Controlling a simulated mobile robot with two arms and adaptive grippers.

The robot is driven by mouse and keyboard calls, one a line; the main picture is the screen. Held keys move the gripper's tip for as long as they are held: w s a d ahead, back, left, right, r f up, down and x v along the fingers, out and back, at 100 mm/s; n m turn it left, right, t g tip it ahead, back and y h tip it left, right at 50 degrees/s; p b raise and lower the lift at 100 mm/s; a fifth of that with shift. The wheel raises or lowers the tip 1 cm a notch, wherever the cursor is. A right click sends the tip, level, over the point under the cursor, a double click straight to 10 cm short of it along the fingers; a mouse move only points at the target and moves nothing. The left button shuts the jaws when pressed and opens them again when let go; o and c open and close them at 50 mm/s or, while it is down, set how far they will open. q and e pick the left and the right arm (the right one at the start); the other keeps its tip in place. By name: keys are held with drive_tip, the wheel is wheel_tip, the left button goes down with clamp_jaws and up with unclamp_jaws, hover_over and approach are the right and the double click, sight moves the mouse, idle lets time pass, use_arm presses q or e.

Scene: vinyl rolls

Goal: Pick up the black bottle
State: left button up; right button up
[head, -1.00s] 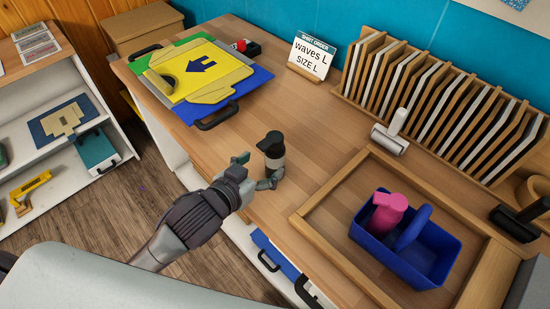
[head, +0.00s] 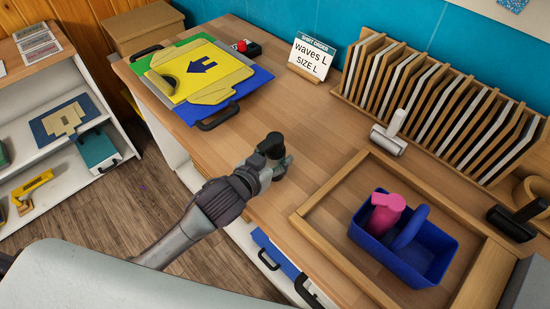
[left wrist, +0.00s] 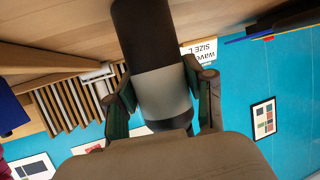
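The black bottle (head: 273,143) has a dark top and a pale grey band. It is near the front edge of the wooden table, left of the wooden frame. My left gripper (head: 275,160) is around it, one finger on each side. In the left wrist view the bottle (left wrist: 162,85) fills the space between the fingers of the left gripper (left wrist: 158,75), and both fingertips appear to meet its sides. The bottle's lower part is hidden by the gripper in the head view; I cannot tell whether it touches the table. My right gripper is out of view.
A blue caddy (head: 430,258) with a pink bottle (head: 386,211) sits inside the wooden frame (head: 338,252) at right. A roller (head: 390,137) lies behind it, before a slotted rack (head: 361,80).

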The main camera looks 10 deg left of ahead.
sight(276, 150)
use_arm(q)
drive_tip(key=c, duration=0.8)
drive_tip(key=shift+o, duration=0.2)
drive_tip(key=shift+r, duration=0.5)
drive_tip(key=r, duration=0.2)
drive_tip(key=d+r, duration=0.1)
drive_tip(key=shift+s+r, duration=0.1)
drive_tip(key=shift+r, duration=0.3)
drive_tip(key=s+d+r, duration=0.3)
drive_tip(key=d+r, duration=0.3)
drive_tip(key=d, duration=0.4)
drive_tip(key=shift+s+r+b, duration=0.15)
drive_tip(key=shift+s+b, duration=0.15)
drive_tip(key=shift+b, duration=0.15)
